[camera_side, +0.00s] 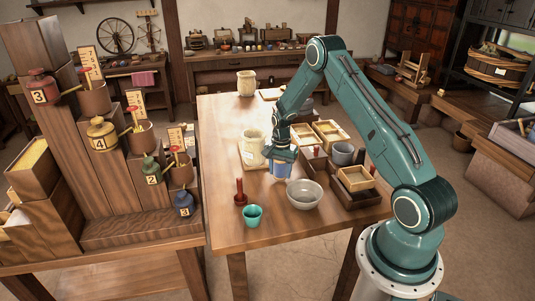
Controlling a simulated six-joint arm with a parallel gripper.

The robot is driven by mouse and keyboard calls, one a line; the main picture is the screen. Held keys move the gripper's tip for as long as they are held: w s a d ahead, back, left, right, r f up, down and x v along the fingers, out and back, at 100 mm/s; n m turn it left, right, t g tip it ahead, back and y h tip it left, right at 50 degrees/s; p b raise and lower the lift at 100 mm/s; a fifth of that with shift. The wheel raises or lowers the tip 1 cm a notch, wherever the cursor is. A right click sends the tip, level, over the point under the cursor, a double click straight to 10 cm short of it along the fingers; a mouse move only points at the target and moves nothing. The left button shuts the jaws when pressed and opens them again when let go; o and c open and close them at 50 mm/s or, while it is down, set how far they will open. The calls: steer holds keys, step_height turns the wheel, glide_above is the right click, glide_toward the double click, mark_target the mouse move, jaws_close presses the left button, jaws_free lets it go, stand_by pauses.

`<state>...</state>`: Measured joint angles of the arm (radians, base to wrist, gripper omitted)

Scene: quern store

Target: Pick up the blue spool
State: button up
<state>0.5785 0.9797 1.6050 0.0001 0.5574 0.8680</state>
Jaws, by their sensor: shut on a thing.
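My gripper (282,168) points down over the middle of the wooden table, beside a cream mug. It is shut on a small blue and pale thing, which looks like the blue spool (280,174). The jaws and wrist hide part of it. I cannot tell whether its lower end touches the table or hangs just above it.
A grey bowl (304,194), a teal cup (252,215) and a red peg (240,191) stand in front of the gripper. The cream mug (252,148) is left. Wooden trays (356,178) and a grey cup (343,154) are right. A stepped rack (140,222) with numbered jars stands far left.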

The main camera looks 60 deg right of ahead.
step_height(320, 180, up, 18)
steer(key=shift+r, duration=0.25)
stand_by(0.3)
steer(key=shift+w, duration=0.1)
stand_by(0.4)
